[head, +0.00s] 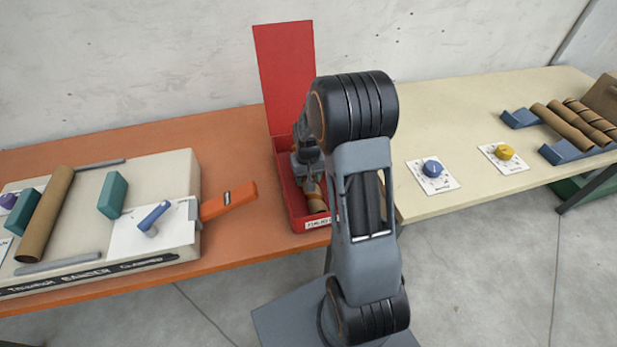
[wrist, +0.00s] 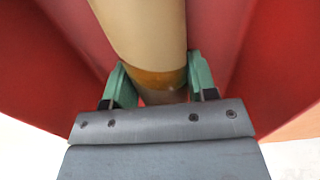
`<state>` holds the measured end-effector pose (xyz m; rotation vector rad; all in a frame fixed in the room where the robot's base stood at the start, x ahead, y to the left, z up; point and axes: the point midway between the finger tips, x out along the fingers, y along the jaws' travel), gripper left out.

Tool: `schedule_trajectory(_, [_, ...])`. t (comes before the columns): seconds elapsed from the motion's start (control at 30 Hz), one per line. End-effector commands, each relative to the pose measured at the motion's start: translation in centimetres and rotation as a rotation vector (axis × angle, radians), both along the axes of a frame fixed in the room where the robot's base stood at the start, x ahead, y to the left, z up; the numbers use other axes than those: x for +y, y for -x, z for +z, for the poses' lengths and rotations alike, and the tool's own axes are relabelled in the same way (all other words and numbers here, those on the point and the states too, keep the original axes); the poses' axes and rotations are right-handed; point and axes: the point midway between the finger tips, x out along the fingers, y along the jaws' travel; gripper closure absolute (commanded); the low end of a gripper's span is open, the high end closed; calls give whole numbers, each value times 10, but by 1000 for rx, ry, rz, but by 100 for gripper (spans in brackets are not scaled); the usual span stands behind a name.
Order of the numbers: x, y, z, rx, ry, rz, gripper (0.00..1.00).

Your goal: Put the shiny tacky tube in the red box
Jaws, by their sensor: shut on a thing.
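The red box (head: 283,165) stands on the orange table with its lid (head: 286,65) raised at the back. My gripper (wrist: 158,78) is shut on a tan tube (wrist: 145,25), with one green finger on each side of it. A glossy amber band (wrist: 160,78) runs around the tube near the fingers. Red walls show on both sides of the tube in the wrist view. In the head view my gripper is down inside the box, and part of the tube (head: 316,203) shows near the front wall. My arm hides much of the box, and I cannot tell if the tube touches its floor.
On the left is a pale machine (head: 165,175) with teal blocks, a brown tube (head: 45,213) and an orange lever (head: 229,201). On the right, the cream table (head: 450,115) holds two dial cards and a blue rack (head: 565,153) with several brown tubes.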

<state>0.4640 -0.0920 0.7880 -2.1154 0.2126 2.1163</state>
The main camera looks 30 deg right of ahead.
Motion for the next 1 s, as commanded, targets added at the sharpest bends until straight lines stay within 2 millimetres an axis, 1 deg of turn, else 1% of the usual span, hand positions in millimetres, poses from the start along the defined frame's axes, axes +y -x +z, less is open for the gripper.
schedule_trajectory(0.23, [0, 0, -1, -1, 0, 0, 72])
schedule_trajectory(0.37, [0, 0, -5, -1, 0, 1, 72])
schedule_trajectory(0.4, [0, 0, -4, -1, 0, 1, 46])
schedule_trajectory(0.63, [0, 0, -3, 0, 0, 1, 24])
schedule_trajectory(0.67, [0, 0, -3, -1, 0, 1, 22])
schedule_trajectory(0.87, [0, 0, -3, -1, 0, 1, 22])
schedule_trajectory(1.0, [0, -1, 5, -3, 1, 1, 22])
